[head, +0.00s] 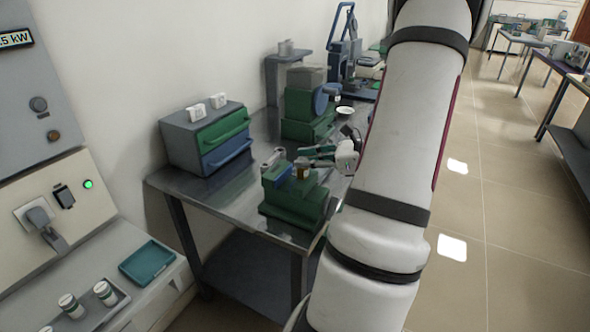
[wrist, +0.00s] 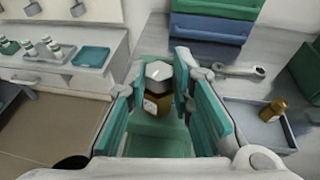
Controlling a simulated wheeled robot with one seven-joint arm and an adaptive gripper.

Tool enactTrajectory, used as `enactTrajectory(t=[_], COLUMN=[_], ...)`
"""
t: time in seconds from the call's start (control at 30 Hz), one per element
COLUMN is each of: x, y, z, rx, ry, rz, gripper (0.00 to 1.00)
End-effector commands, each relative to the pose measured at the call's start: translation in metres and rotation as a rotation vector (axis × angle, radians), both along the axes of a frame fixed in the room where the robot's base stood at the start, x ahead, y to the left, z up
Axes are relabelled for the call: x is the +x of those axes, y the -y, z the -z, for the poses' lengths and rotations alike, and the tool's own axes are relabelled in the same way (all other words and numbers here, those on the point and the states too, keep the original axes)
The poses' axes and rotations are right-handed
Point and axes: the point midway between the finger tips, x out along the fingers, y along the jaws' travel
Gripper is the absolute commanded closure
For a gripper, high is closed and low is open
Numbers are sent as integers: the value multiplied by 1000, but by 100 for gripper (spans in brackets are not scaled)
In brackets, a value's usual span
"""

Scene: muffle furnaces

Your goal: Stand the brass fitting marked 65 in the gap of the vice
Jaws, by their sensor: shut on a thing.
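My gripper (wrist: 160,82), with teal finger pads, is shut on a brass fitting (wrist: 157,102) that has a pale hexagonal top and a white label. The label's number is too small to read. In the head view my gripper (head: 318,158) is above the green vice (head: 290,207), and the brass fitting (head: 302,172) shows at the vice's top. In the wrist view a green surface lies below the fitting. I cannot tell whether the fitting touches the vice or hangs above its gap.
A wrench (wrist: 240,71) lies on the metal table near the tray. A drawer cabinet (head: 182,144) with green and blue drawers stands behind, and green equipment (head: 302,105) stands farther along. A side counter holds a teal tray (head: 147,262) and several small jars.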

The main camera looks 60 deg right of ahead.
Motion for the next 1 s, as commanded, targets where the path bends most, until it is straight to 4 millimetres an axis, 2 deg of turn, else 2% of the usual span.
enactTrajectory(t=[0.1, 0.4, 0.6, 1.0], x=[17, 39, 37, 37], y=[0, 0, 1, 1], z=[2, 4, 36, 42], rx=[0, 0, 3, 0], ry=[1, 1, 0, 0], rz=[-1, -1, 0, 0], gripper=[100, 100, 100, 100])
